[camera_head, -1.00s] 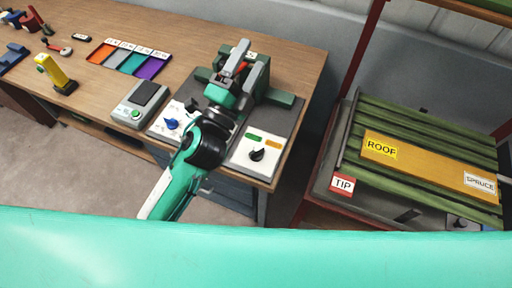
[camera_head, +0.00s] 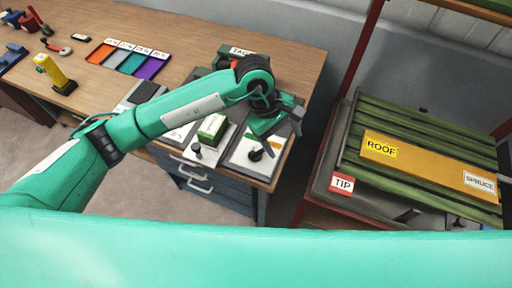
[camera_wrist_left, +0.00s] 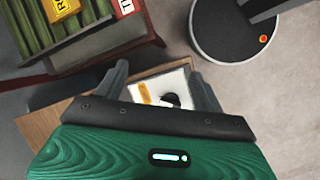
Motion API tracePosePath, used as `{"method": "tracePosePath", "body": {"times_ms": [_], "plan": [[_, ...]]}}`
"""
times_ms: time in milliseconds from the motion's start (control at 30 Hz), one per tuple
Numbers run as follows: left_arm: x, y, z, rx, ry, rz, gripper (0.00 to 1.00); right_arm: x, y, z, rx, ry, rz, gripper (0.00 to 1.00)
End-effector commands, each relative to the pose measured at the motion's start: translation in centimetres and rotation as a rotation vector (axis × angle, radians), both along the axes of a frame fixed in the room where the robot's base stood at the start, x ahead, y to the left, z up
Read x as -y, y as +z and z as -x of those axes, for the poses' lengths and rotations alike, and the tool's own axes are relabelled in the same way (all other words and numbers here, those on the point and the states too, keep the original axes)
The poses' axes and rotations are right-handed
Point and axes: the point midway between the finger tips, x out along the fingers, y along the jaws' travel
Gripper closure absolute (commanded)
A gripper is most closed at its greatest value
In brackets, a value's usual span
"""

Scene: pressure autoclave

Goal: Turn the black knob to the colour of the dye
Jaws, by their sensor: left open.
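The black knob (camera_head: 255,155) is on a white panel (camera_head: 240,158) at the bench's right front corner. My left gripper (camera_head: 272,140) is above this panel and hides part of it. In the left wrist view, its two fingers (camera_wrist_left: 158,85) are spread apart. The black knob (camera_wrist_left: 170,100) shows between them, partly hidden by the gripper body. A tray of colour swatches (camera_head: 127,60) in orange, grey, teal and purple lies farther back. I cannot tell which colour is the dye. My right gripper is not in view.
A white unit with a green block (camera_head: 212,128) stands left of the panel, close to my arm. A machine behind is mostly hidden by my arm. A yellow tool (camera_head: 55,72) stands at the left. A rack with green slats (camera_head: 425,140) stands to the right, across a gap.

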Motion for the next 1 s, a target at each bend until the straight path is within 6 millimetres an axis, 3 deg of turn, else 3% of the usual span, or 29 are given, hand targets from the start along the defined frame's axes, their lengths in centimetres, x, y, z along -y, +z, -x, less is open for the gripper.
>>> {"method": "tracePosePath", "body": {"times_ms": [100, 300, 567, 1000], "plan": [[-3.8, -0.5, -2.9, 0.108, -0.045, -0.210, 0.30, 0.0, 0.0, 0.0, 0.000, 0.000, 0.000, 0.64], [-6.8, -0.5, -4.9, 0.172, -0.069, -0.370, 0.30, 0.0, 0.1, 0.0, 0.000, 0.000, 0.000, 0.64], [-6.9, -3.1, -4.8, 0.169, -0.070, -0.379, 0.30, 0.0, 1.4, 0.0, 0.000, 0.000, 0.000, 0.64], [-6.9, -11.7, -4.8, 0.169, -0.069, -0.376, 0.30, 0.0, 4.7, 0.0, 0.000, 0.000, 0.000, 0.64]]}}
